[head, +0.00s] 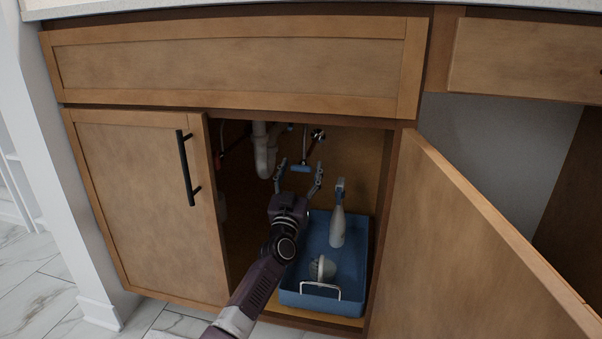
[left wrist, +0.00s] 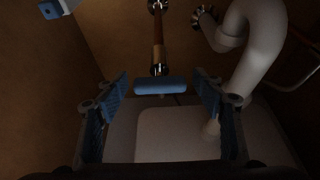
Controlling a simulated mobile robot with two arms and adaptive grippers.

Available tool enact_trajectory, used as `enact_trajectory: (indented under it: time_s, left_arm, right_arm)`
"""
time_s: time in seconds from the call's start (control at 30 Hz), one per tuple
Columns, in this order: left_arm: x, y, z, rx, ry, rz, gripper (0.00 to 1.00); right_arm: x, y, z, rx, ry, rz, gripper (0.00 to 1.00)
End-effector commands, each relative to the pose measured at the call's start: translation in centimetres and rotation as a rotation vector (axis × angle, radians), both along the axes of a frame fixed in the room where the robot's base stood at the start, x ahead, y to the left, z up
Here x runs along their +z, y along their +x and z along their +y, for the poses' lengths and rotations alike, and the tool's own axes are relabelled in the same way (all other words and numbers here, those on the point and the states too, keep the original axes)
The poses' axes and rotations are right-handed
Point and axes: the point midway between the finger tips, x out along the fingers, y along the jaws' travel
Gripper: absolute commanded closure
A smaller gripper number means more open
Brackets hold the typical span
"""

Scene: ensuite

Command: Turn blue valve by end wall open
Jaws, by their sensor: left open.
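The blue valve handle (head: 300,168) is a short bar under a copper-coloured pipe inside the open sink cabinet. In the left wrist view the blue handle (left wrist: 160,85) lies crosswise below the pipe. My left gripper (head: 300,174) is inside the cabinet with its fingers spread. In the left wrist view its blue-padded fingers (left wrist: 162,95) stand on either side of the handle, with gaps at both ends. I cannot tell whether the handle lies fully within finger depth. My right gripper is not in view.
A white drain pipe (head: 262,150) hangs left of the valve. A blue tray (head: 357,280) on the cabinet floor holds a spray bottle (head: 337,227) and a brush (head: 322,268). The open door (head: 470,250) bounds the right side; a closed door (head: 150,210) is left.

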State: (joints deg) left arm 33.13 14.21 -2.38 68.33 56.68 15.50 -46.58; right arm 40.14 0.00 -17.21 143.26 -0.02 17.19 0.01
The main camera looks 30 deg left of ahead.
Motion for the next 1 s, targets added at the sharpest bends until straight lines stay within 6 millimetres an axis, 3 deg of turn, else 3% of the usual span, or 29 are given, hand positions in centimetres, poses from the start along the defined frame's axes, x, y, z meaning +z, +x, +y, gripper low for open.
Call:
enact_trajectory:
  time_s: [0.17, 0.53, 0.77, 1.0]
  left_arm:
    - [0.0, 0.0, 0.0, 0.000, 0.000, 0.001, 0.39]
    - [0.0, 0.0, 0.0, 0.000, 0.000, 0.001, 0.80]
    - [0.1, 0.0, -0.1, 0.000, -0.016, -0.003, 0.80]
    - [0.3, 0.0, -0.2, -0.001, -0.118, -0.027, 0.80]
  right_arm:
    - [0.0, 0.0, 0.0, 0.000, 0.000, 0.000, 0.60]
    - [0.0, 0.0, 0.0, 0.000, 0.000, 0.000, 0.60]
    - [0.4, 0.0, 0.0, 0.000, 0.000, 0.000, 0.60]
    - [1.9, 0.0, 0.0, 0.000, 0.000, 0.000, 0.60]
